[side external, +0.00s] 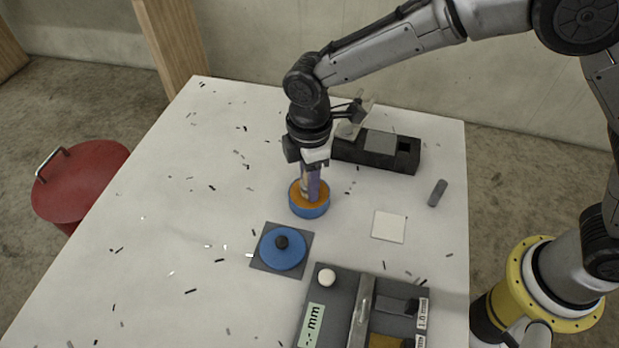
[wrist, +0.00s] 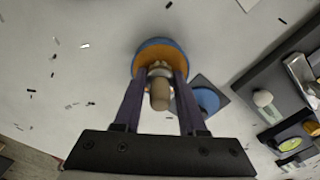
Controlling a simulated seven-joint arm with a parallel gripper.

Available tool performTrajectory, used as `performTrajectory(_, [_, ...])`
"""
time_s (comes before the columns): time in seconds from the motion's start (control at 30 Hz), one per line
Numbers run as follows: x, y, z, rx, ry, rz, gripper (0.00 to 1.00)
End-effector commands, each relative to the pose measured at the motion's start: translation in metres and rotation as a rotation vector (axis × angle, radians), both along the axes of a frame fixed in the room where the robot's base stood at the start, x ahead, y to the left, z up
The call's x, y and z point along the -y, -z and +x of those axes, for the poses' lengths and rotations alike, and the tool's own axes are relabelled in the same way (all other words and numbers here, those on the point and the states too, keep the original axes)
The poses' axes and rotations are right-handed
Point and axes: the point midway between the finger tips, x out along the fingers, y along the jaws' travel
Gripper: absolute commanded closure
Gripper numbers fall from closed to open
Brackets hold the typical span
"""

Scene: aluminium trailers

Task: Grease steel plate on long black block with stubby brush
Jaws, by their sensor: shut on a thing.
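My gripper (side external: 311,188) points down over a round blue pot (side external: 309,209) with orange grease inside. It is shut on the stubby brush (wrist: 160,92), whose rounded tan handle shows between the fingers in the wrist view. The brush's lower end is over or in the orange grease; its bristles are hidden, so I cannot tell how deep. The long black block (side external: 347,151) lies behind and to the right of the pot. The grey steel plate (side external: 380,141) sits on its top, beside a dark square opening. My wrist partly covers the block's left end.
A blue lid with a black knob (side external: 281,251) rests on a dark square in front of the pot. A white square (side external: 388,226) and a grey cylinder (side external: 437,193) lie to the right. A gauge board (side external: 334,325) is at the front. Small dark chips litter the white table.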

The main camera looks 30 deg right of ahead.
Motion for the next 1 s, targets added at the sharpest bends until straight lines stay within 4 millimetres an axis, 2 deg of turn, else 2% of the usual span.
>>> performTrajectory(0.37, [0.000,0.002,0.000,-0.002,0.000,-0.002,1.00])
performTrajectory(1.0, [0.000,-0.045,0.000,0.001,0.000,0.002,1.00])
